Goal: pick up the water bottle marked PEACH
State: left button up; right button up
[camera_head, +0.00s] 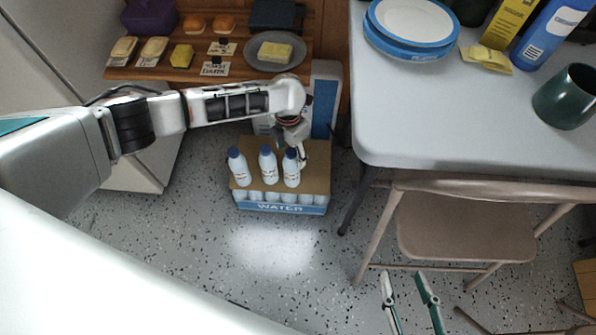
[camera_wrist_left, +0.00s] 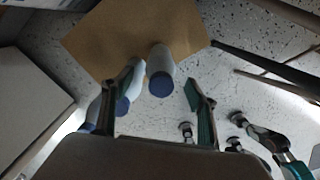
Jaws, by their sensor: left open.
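Three pale bottles with dark blue caps stand upright in a row on the WATER carton: a left bottle (camera_head: 240,170), a middle bottle (camera_head: 269,168) and a right bottle (camera_head: 291,172). Their labels are too small to read, so I cannot tell which is PEACH. In the left wrist view the right bottle (camera_wrist_left: 160,68) shows beyond the gap between the open fingers (camera_wrist_left: 148,92); the left finger partly covers the middle bottle (camera_wrist_left: 124,104). My right gripper (camera_head: 405,278) is open and empty at the lower right.
The WATER carton (camera_head: 280,209) stands on the speckled floor. A grey table (camera_head: 455,115) with plates, a mug and a blue bottle is at the right, a folding chair (camera_head: 465,225) below it. A wooden shelf (camera_head: 180,72) with food is behind. Floor before the carton is clear.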

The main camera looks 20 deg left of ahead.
aim_at(292, 165)
pick_arm(q)
jog(key=shift+s+f, duration=0.15)
jog(key=shift+f, duration=0.4)
jog(key=shift+f+b, duration=0.65)
jog(key=shift+f, duration=0.8)
notch_tip(292, 165, down, 4)
jog(key=shift+r+b, duration=0.1)
jog(key=shift+b, duration=0.65)
jog(key=shift+d+r, duration=0.1)
jog(key=c, duration=1.6)
pick_arm(e)
jog(key=a+m, duration=0.2)
jog(key=shift+a+r+y, duration=0.2)
jog(key=shift+a+y, duration=0.1)
jog(key=shift+a, duration=0.1)
